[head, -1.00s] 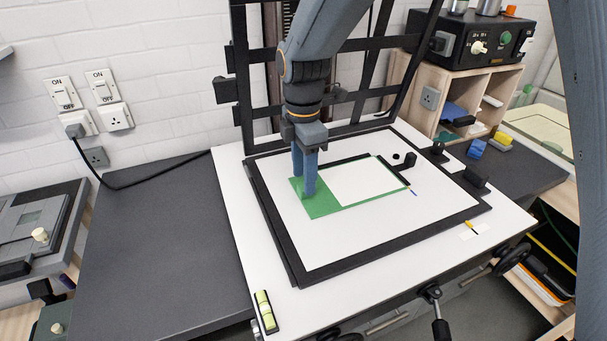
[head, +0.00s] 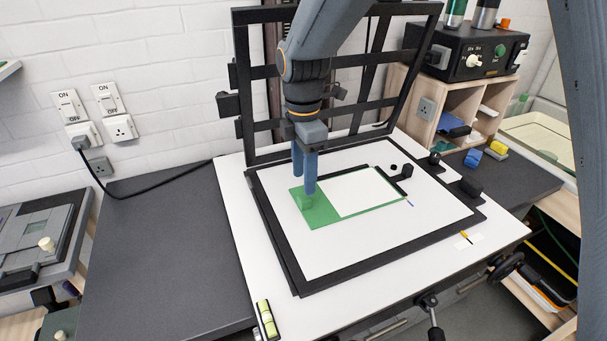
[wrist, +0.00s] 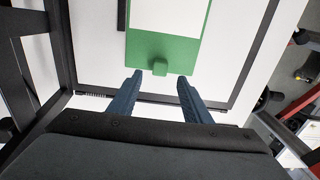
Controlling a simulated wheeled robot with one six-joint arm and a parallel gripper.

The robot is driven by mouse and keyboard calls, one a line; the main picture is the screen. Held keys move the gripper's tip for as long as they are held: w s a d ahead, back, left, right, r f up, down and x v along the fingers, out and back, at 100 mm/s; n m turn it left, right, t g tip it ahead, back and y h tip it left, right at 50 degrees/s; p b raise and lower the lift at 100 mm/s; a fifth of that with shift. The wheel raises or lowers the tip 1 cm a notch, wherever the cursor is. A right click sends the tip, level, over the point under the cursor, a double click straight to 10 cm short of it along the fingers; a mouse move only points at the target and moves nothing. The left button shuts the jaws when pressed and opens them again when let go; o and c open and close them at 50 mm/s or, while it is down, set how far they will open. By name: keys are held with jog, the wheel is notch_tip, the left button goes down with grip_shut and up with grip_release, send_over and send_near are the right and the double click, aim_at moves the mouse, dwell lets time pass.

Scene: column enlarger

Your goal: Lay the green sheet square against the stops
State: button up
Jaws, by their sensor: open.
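The green sheet (head: 322,213) lies flat on the white board inside the black frame, with a large white rectangle over much of it. A green tab (head: 306,203) stands up at its left end. A black stop bar (wrist: 122,16) runs along one long side in the wrist view, touching or very close to the sheet's edge. Another black stop (head: 390,181) lies at the right end; I cannot tell whether the edge is fully flush. My gripper (head: 304,180) is open and empty above the tab, which also shows ahead of and between the fingertips in the wrist view (wrist: 160,68).
A black hinged frame (head: 262,110) stands upright behind the board. Black knobs (head: 470,187) sit at the board's right. A small green level (head: 266,317) lies at the front left. The grey counter (head: 160,250) at left is clear.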

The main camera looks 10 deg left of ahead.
jog(key=shift+r+p, duration=0.45)
jog(key=shift+r, duration=0.3)
notch_tip(320, 180, up, 8)
jog(key=b, duration=0.3)
jog(key=shift+f, duration=0.1)
